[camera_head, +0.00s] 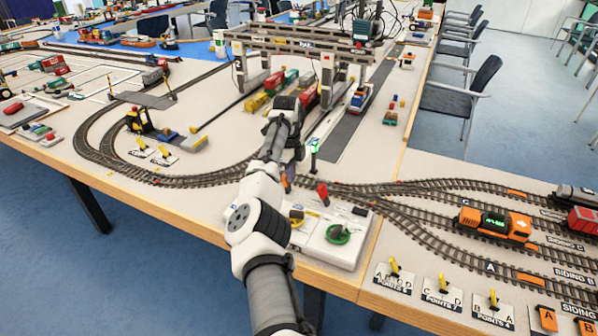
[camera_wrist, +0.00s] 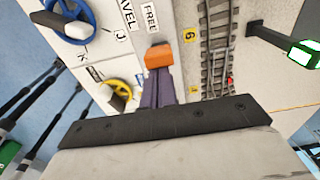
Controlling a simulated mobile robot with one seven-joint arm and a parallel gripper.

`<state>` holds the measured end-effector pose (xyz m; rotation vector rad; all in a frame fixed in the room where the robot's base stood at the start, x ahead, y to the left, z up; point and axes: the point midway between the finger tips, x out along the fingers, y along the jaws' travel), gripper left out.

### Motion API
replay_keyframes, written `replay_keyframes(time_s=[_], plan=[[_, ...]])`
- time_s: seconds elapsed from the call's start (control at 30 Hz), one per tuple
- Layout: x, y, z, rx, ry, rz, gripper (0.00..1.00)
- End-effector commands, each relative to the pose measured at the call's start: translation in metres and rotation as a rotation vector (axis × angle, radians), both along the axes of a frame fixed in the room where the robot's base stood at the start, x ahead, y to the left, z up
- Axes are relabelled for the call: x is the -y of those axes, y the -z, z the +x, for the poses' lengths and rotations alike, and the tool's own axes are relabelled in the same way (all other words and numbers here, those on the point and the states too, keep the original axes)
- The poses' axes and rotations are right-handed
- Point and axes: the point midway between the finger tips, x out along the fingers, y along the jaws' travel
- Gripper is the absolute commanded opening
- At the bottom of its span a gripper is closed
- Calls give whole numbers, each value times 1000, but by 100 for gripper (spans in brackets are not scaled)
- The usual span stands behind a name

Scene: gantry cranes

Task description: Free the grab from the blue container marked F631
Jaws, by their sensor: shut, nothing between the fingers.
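The gantry crane (camera_head: 305,45) stands over the tracks at the back centre in the head view. A small blue block (camera_head: 358,98) sits under its right side; I cannot read F631 anywhere, and I cannot make out the grab. A white control panel (camera_head: 318,250) stands at the table's front edge. In the wrist view it carries a blue wheel (camera_wrist: 68,18), a yellow wheel (camera_wrist: 124,92) and an orange piece (camera_wrist: 158,55) by a "FREE" label. My gripper (camera_wrist: 158,80) is shut and empty, its tips close to the orange piece; contact is unclear. My arm hides part of the panel.
A red lever (camera_head: 322,192) and a green wheel (camera_head: 338,234) rise from the panel. A green-lit signal post (camera_head: 314,155) stands close behind my gripper. Tracks run behind the panel, with an orange locomotive (camera_head: 495,224) at right.

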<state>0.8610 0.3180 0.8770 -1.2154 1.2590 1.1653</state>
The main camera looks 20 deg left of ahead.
Motion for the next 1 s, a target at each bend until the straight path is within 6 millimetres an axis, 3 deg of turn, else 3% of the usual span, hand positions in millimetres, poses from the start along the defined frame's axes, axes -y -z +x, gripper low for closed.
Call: replay_keyframes(time_s=[1.0], plan=[[-5, -16, 0, 1, 1, 1, 0]])
